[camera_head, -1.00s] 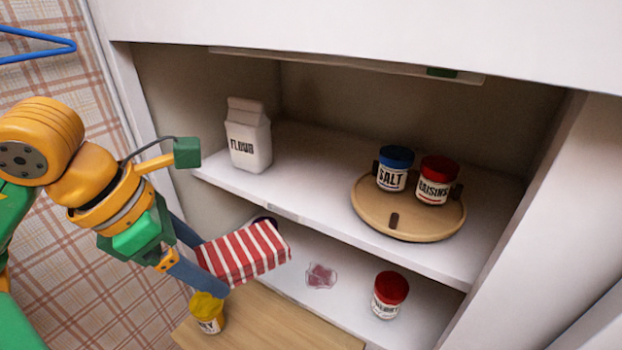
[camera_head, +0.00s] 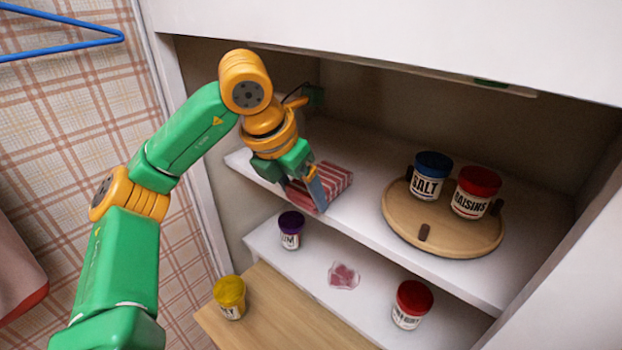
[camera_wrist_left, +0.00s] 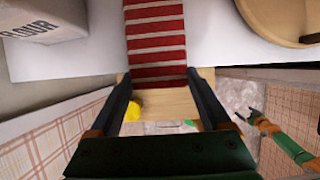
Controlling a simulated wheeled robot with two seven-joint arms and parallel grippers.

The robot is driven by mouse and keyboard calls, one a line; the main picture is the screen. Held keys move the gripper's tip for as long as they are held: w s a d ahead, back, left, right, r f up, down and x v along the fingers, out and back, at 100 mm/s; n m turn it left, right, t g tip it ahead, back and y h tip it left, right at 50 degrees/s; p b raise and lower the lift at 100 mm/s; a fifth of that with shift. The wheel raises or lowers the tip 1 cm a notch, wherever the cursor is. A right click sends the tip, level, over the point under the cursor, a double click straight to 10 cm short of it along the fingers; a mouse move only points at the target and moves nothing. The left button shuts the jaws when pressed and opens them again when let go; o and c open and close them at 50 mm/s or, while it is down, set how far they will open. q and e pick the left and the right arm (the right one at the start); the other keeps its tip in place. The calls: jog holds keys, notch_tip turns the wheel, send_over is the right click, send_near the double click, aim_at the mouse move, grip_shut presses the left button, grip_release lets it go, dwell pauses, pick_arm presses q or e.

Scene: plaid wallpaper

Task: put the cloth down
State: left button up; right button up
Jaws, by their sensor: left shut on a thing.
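The red-and-white striped cloth (camera_head: 328,183) is at the left part of the upper shelf (camera_head: 355,215). My left gripper (camera_head: 312,190) is shut on its near edge. In the left wrist view the cloth (camera_wrist_left: 156,40) stretches away from between the two fingers (camera_wrist_left: 160,80), over the white shelf. I cannot tell whether its whole underside touches the shelf. My right arm (camera_wrist_left: 285,140) shows small at the right of the left wrist view; its gripper is too small to read.
A wooden turntable (camera_head: 410,225) with salt (camera_head: 429,180) and raisins (camera_head: 474,193) jars stands right of the cloth. A flour carton (camera_wrist_left: 42,30) stands left of it. The lower shelf holds a purple-lidded jar (camera_head: 290,230), a pinkish patch (camera_head: 343,275) and a red-lidded jar (camera_head: 411,305).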

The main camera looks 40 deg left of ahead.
pick_arm(q)
jog(key=shift+w+r+p, duration=0.1)
jog(key=shift+w+p, duration=0.7)
jog(key=shift+w, duration=0.45)
jog(key=shift+d+f, duration=0.1)
jog(key=shift+f, duration=0.25)
jog(key=shift+f+b, duration=0.25)
jog(key=shift+b, duration=0.15)
jog(key=o, duration=1.1)
jog(key=shift+o, duration=0.3)
pick_arm(e)
notch_tip(320, 180, up, 2)
pick_arm(q)
jog(key=shift+r, duration=0.15)
